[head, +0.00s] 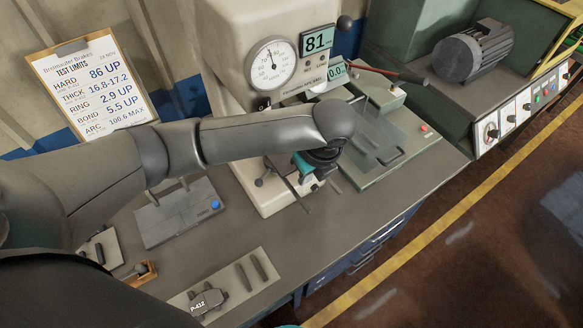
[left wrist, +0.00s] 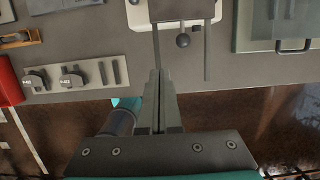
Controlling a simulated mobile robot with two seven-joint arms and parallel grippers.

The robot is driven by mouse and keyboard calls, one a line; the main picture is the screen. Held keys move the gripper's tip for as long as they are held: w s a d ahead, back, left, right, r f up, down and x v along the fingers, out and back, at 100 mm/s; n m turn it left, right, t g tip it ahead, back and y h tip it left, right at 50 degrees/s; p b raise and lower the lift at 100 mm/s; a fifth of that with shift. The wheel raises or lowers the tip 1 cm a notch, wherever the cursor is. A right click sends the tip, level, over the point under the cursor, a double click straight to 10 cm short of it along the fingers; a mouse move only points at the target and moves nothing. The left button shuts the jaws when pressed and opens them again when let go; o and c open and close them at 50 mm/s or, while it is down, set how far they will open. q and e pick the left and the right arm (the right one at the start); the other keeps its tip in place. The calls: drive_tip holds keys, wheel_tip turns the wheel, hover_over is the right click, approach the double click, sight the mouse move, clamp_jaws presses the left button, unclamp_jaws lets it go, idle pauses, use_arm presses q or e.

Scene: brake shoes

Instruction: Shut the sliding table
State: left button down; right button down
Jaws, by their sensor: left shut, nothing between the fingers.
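The sliding table appears in the left wrist view as a dark plate (left wrist: 182,9) at the foot of the white tester. A round dark knob (left wrist: 183,41) stands at its front, between two thin rails that reach out over the bench. My left gripper (left wrist: 157,76) is shut and empty. Its fingertips overlap the end of the left rail in this view, in front of and left of the knob; I cannot tell whether they touch anything. In the head view my left gripper (head: 309,177) is at the tester's foot and hides most of the table and knob. My right gripper is not in view.
The white tester (head: 232,50) rises behind the gripper. A green machine with a clear guard (head: 375,130) stands to the right. Tagged brake shoes lie on a pale plate (head: 235,300) at the front left. The bench (head: 270,235) before the tester is bare.

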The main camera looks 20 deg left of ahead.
use_arm(q)
drive_tip(key=w+a+f, duration=0.3)
drive_tip(key=a+f, duration=0.1)
drive_tip(key=f, duration=0.3)
drive_tip(key=shift+w+a, duration=0.3)
drive_tip(key=shift+w, duration=0.1)
